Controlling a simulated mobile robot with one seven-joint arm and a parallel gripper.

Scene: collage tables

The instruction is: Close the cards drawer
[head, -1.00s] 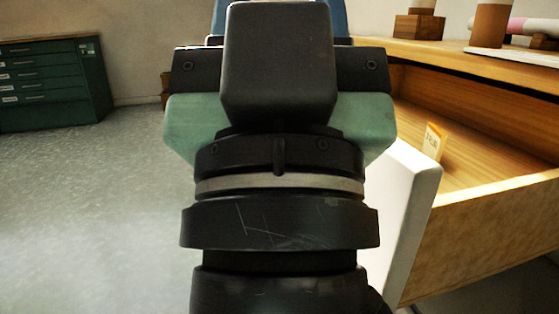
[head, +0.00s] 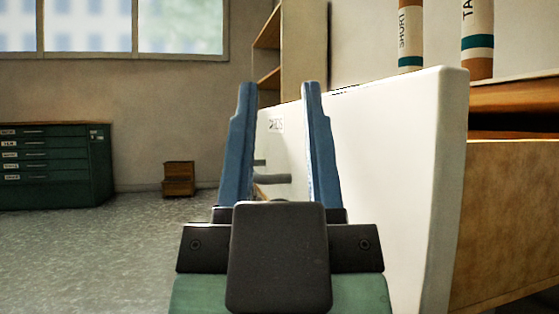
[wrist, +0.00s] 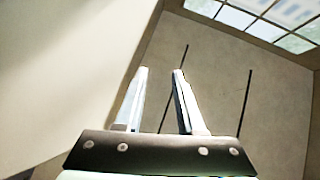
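The cards drawer is pulled out, with its white front (head: 390,170) running along the right of my gripper in the head view. Its wooden side (head: 510,210) shows at the far right. A partly hidden label (head: 276,125) and a grey handle (head: 272,179) on the front show between my fingers. My gripper (head: 279,90) is open, its two blue fingers apart with nothing seen held between them. I cannot tell if a finger touches the front. In the wrist view my gripper (wrist: 161,72) is open beside a large pale panel (wrist: 60,70), likely the drawer front.
Two labelled tubes (head: 411,35) (head: 478,40) stand behind the drawer front. A tall shelf (head: 303,45) is beyond it. A green cabinet (head: 55,165) and a small wooden box (head: 179,179) stand far left. The grey floor (head: 110,240) at left is clear.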

